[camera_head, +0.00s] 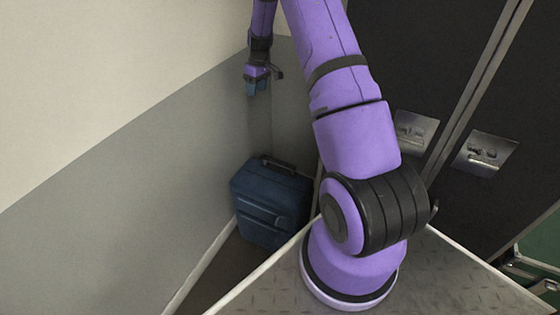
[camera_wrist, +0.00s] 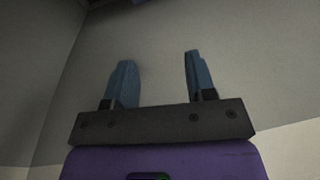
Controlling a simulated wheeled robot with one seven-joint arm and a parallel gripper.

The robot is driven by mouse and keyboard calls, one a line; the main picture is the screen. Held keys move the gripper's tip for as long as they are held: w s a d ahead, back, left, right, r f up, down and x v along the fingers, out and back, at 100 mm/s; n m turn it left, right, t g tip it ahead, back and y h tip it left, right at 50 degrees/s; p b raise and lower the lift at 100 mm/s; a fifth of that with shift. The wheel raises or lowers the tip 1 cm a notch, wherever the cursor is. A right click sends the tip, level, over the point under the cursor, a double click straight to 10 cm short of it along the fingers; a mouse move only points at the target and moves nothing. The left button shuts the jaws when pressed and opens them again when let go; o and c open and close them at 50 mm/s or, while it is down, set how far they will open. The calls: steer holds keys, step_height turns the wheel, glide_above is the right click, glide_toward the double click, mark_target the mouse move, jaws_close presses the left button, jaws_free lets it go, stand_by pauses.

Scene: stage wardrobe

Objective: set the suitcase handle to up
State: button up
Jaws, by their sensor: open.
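A dark blue suitcase (camera_head: 270,206) stands upright on the floor in the corner in the head view. Its dark handle (camera_head: 279,165) is on its top face and looks low against the case; its exact position is hard to tell at this size. The suitcase is not visible in the wrist view.
Grey and cream walls (camera_head: 110,210) meet behind the suitcase. Dark cases with metal latch plates (camera_head: 485,152) stand to the right. A green case (camera_head: 535,275) shows at the lower right edge. The space between my gripper and the suitcase is clear.

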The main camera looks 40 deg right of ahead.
steer(key=shift+n+g+y, duration=0.3)
steer(key=shift+n+g, duration=0.3)
steer(key=shift+g, duration=0.1)
steer(key=s+d+f, duration=0.1)
steer(key=d+f, duration=0.1)
steer(key=f, duration=1)
steer(key=s+d+f, duration=0.2)
steer(key=d+f, duration=0.1)
steer(key=f, duration=1)
steer(key=s+d+f, duration=0.1)
steer(key=d+f, duration=0.1)
steer(key=f, duration=1.1)
steer(key=shift+s+d+f, duration=0.25)
steer(key=shift+s, duration=0.05)
jaws_close()
